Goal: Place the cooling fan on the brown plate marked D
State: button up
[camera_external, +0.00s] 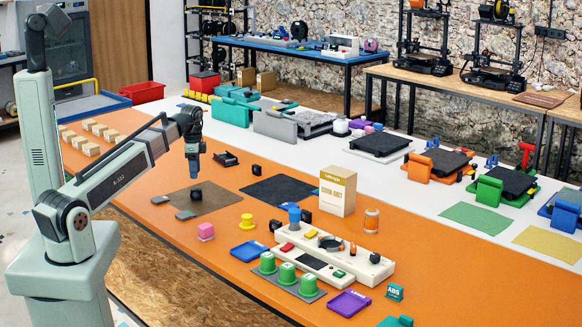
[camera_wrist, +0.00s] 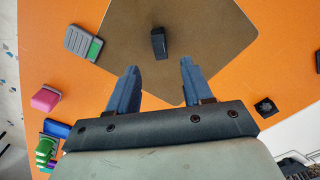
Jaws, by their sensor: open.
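A small black part, probably the cooling fan (camera_external: 196,195), stands on the brown plate (camera_external: 215,204). In the wrist view, the black part (camera_wrist: 158,43) looks narrow and upright, and lies on the bare brown plate (camera_wrist: 205,25). I cannot read a letter D on the plate. My gripper (camera_external: 193,175) is above the plate, apart from the black part. In the wrist view, my gripper (camera_wrist: 160,75) has its two fingers spread with nothing between the tips. The black part shows beyond them, near the middle of the gap.
A dark mat (camera_external: 275,190), a small black box (camera_external: 257,170) and a black holder (camera_external: 225,159) are nearby. Orange table around the plate is mostly clear.

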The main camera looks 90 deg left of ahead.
jog(key=shift+r, duration=1.55)
